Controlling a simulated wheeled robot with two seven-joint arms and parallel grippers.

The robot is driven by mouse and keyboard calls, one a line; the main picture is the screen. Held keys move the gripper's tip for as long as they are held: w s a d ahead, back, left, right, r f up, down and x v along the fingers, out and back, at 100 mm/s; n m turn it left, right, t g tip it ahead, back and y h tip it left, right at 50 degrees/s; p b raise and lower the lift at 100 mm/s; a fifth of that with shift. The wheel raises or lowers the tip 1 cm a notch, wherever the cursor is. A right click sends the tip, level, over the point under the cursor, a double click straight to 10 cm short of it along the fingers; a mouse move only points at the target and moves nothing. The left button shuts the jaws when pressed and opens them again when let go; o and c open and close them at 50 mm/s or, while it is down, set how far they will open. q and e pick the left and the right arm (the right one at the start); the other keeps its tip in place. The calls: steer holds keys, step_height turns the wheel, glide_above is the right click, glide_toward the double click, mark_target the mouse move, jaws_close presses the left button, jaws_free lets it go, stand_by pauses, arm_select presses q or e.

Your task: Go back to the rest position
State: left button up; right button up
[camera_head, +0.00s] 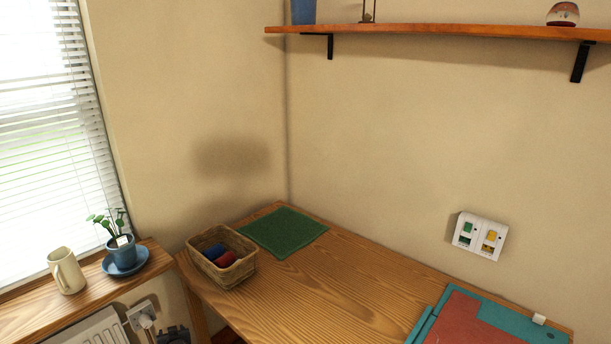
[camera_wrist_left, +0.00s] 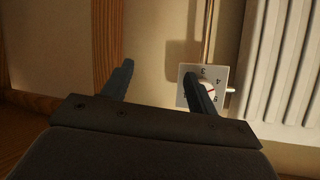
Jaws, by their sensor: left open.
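My left gripper (camera_wrist_left: 160,78) is in the left wrist view with its two dark fingers spread apart and nothing between them. Its right finger overlaps a white numbered dial (camera_wrist_left: 220,74) beside the radiator (camera_wrist_left: 280,60); I cannot tell whether they touch. A wooden post (camera_wrist_left: 105,45) stands behind the left finger. In the head view, a dark shape at the bottom edge near the wall socket is too cut off to name. My right gripper is in neither view.
The wooden desk (camera_head: 320,293) holds a wicker basket (camera_head: 238,275) with a red and a blue item, a green mat (camera_head: 283,232) and a teal and red folder (camera_head: 470,325). A mug (camera_head: 68,272) and potted plant (camera_head: 122,252) stand on the sill. A shelf (camera_head: 440,32) hangs above.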

arm_select(q)
steer(key=w+d+r+n+h, duration=0.1)
steer(key=w+d+r+h, duration=0.15)
steer(key=r, duration=0.25)
steer(key=s+d+g+h, duration=0.1)
steer(key=s+d+h, duration=0.1)
steer(key=d, duration=0.4)
steer(key=s+d+f+m+g+h, duration=0.1)
steer(key=s+d+f+m+g, duration=0.1)
steer(key=s+d+f, duration=0.55)
steer(key=s+d+f+m+g+h, duration=0.1)
steer(key=s+d+f+m, duration=0.3)
steer(key=s+d, duration=0.5)
steer(key=s+d+f+g, duration=0.1)
steer(key=s+f, duration=0.5)
steer(key=s, duration=0.8)
steer(key=s+d+f+m+g, duration=0.1)
steer(key=s+f, duration=0.5)
steer(key=s, duration=0.8)
steer(key=s+d+f+g+h, duration=0.1)
steer(key=s+d+f+g, duration=0.2)
steer(key=s, duration=1.1)
step_height(320, 180, down, 4)
steer(key=shift+d+r+m, duration=0.25)
steer(key=shift+d+m, duration=0.15)
steer(key=shift+d, duration=0.2)
arm_select(e)
steer(key=shift+d, duration=0.45)
arm_select(q)
steer(key=shift+s, duration=0.1)
